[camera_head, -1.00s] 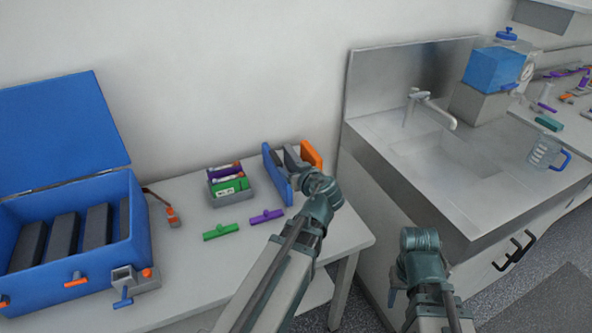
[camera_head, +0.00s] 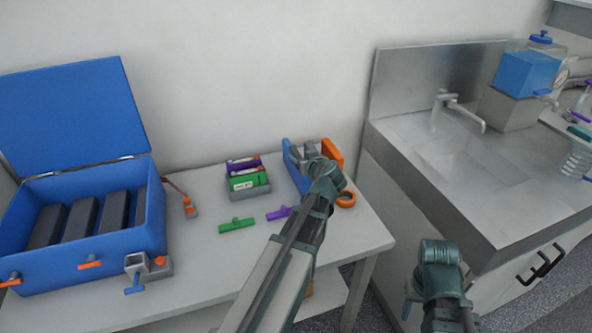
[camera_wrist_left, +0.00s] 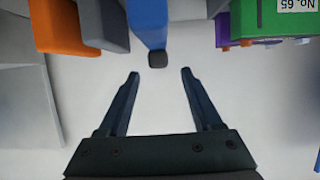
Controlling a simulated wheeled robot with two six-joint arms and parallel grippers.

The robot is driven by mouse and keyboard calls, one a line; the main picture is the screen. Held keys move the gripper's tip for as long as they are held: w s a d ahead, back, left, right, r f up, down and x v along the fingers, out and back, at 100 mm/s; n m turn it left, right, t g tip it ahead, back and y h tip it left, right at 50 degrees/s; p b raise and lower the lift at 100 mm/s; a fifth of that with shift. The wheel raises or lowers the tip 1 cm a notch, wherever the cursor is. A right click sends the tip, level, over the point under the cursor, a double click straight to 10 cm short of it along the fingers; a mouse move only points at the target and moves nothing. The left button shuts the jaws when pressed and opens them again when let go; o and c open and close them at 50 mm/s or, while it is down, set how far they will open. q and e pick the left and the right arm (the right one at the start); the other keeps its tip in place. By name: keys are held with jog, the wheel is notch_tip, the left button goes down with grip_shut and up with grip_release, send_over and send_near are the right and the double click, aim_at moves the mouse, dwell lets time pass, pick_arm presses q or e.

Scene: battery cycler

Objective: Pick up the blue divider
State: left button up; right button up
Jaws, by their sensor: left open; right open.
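The blue divider (camera_head: 297,176) stands upright at the back of the table, left of a grey piece and an orange divider (camera_head: 334,153). My left gripper (camera_head: 303,152) is open over this group and partly covers it. In the left wrist view the blue divider (camera_wrist_left: 147,22) lies ahead of the open fingers (camera_wrist_left: 160,73), with a small dark block at its near end. The space between the fingers is empty; they appear apart from the divider. My right gripper (camera_head: 410,298) is low beside the table, open and mostly hidden by its arm.
A holder with purple and green blocks (camera_head: 247,180) stands left of the divider. A green handle (camera_head: 236,225) and a purple one (camera_head: 280,213) lie in front. An open blue case (camera_head: 120,248) is at left, a sink counter (camera_head: 480,195) at right.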

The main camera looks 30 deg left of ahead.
aim_at(298, 155)
pick_arm(q)
jog(key=b+x, duration=0.1)
jog(key=x, duration=0.3)
jog(key=shift+d+f+b, duration=0.1)
jog(key=shift+f+b, duration=0.15)
jog(key=shift+b, duration=0.05)
jog(key=shift+w+a, duration=0.2)
jog(key=shift+a, duration=0.1)
jog(key=shift+c, duration=0.4)
grip_shut()
dwell(0.4)
